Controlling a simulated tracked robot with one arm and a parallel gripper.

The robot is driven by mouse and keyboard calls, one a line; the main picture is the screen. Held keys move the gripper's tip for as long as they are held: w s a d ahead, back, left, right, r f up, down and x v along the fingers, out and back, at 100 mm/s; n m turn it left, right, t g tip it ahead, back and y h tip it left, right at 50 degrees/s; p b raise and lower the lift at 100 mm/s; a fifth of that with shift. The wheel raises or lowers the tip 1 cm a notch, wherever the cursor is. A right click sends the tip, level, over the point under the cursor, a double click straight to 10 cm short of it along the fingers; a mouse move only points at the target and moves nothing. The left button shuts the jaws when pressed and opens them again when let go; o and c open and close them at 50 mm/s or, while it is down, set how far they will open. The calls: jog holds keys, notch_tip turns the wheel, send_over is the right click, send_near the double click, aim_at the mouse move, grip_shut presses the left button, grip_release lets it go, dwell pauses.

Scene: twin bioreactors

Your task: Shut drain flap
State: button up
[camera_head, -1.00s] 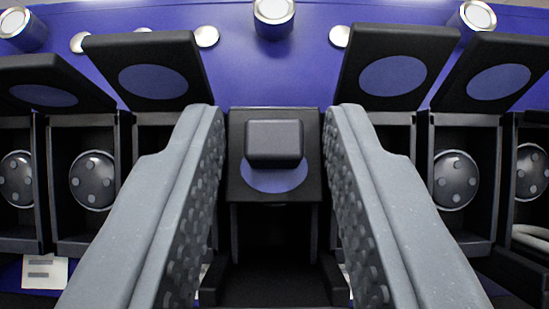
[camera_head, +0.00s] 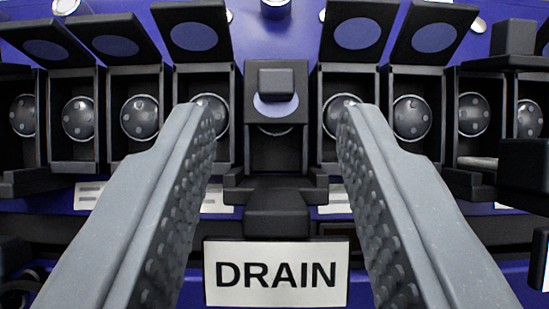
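The middle flap (camera_head: 254,108) is a black panel with a blue disc and a black block-shaped handle (camera_head: 277,82). It covers the upper part of the middle bay above the white DRAIN sign (camera_head: 277,273). A rounded dark thing (camera_head: 277,130) shows partly under its lower edge, and the bay is dark below. I cannot tell the flap's exact tilt. My gripper (camera_head: 278,108) is open and empty. Its two grey, studded fingers lie to the left and right of the middle bay in the picture, with no visible contact with the flap.
Side bays hold dark balls, one (camera_head: 140,117) at left and one (camera_head: 412,117) at right, under raised flaps (camera_head: 194,34). A black block (camera_head: 277,212) projects above the sign. Dark blocks (camera_head: 525,170) stand at far right.

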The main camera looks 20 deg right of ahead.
jog(key=shift+v, duration=1.4)
jog(key=shift+f, duration=0.1)
jog(key=shift+w, duration=0.1)
